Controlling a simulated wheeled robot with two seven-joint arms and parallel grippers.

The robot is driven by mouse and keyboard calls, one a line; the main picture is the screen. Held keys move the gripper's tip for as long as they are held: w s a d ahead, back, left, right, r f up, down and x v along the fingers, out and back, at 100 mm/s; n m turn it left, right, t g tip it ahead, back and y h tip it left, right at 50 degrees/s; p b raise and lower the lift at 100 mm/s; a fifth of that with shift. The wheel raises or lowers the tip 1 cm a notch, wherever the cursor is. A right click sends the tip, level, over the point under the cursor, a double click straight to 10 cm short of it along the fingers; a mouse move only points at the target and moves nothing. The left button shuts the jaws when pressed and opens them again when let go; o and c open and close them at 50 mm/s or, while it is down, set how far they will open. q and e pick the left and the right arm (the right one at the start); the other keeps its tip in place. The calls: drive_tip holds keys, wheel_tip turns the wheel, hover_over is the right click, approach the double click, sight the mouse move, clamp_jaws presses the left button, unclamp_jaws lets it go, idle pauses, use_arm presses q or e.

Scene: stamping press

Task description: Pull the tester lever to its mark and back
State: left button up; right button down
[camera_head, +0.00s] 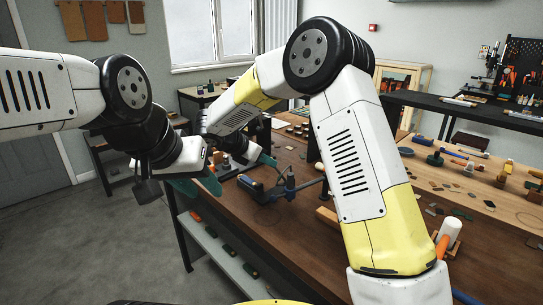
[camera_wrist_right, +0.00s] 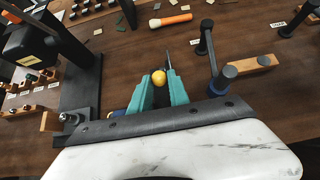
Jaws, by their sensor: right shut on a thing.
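The lever's rod is mostly hidden. In the head view my right gripper (camera_head: 262,160) is over the far left part of the bench, and the knob is hidden there. The lever's mark cannot be made out. My left gripper (camera_head: 197,187) hangs beside the bench's left edge, with its two teal fingers apart and nothing between them.
A dark machine (camera_wrist_right: 35,42) stands left of the knob in the wrist view. A dark post with a side arm (camera_wrist_right: 210,50) stands to the right. An orange-handled tool (camera_wrist_right: 171,20) lies beyond. In the head view, a blue clamp-like device (camera_head: 286,188) stands near the gripper on the bench.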

drive_tip(key=shift+s+a+f, duration=0.3)
drive_tip(key=shift+s+a, duration=0.05)
drive_tip(key=shift+a, duration=0.1)
drive_tip(key=shift+s+a+f, duration=0.5)
drive_tip(key=shift+s+f, duration=0.05)
drive_tip(key=shift+f, duration=0.1)
drive_tip(key=c, duration=1.2)
unclamp_jaws()
drive_tip(key=shift+o, duration=0.2)
